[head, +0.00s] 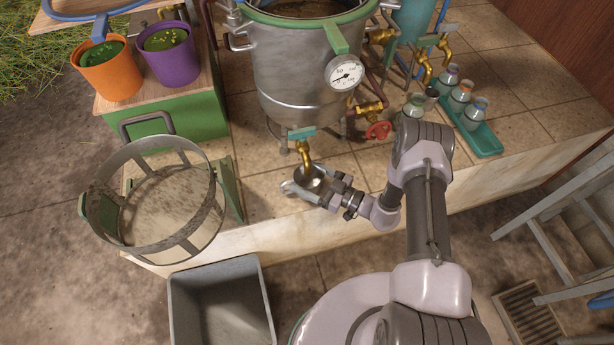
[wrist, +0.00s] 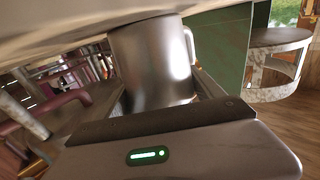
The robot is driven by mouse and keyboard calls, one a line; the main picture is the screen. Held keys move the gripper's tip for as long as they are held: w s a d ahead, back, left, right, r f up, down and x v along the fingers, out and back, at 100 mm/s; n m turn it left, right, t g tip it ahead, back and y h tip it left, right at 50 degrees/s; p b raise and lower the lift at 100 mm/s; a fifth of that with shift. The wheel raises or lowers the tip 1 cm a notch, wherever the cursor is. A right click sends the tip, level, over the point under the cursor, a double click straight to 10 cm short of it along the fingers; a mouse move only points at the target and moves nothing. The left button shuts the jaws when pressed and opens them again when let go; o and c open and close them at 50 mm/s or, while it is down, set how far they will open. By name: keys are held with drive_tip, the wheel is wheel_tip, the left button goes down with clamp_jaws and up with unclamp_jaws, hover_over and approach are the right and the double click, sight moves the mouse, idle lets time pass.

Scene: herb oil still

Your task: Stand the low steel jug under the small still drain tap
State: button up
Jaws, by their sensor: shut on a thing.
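The low steel jug (head: 309,179) is upright, with its mouth beneath a brass tap (head: 304,150) with a teal handle at the base of the steel still pot (head: 305,65). From above, the spout overlaps the jug's mouth. My gripper (head: 308,190) is shut on the jug from the right front. In the wrist view the jug's shiny wall (wrist: 155,65) stands between the jaws (wrist: 165,108), with its handle on the right. The jug's base is hidden, so I cannot tell whether it touches the tiles.
A sieve basket (head: 210,190) stands left of the jug, and a grey bin (head: 175,300) is in front. A red valve wheel (head: 379,131) sits right of the tap. A green tray (head: 485,142) with bottles lies further right. The tiles between are fairly clear.

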drive_tip(key=o, duration=1.5)
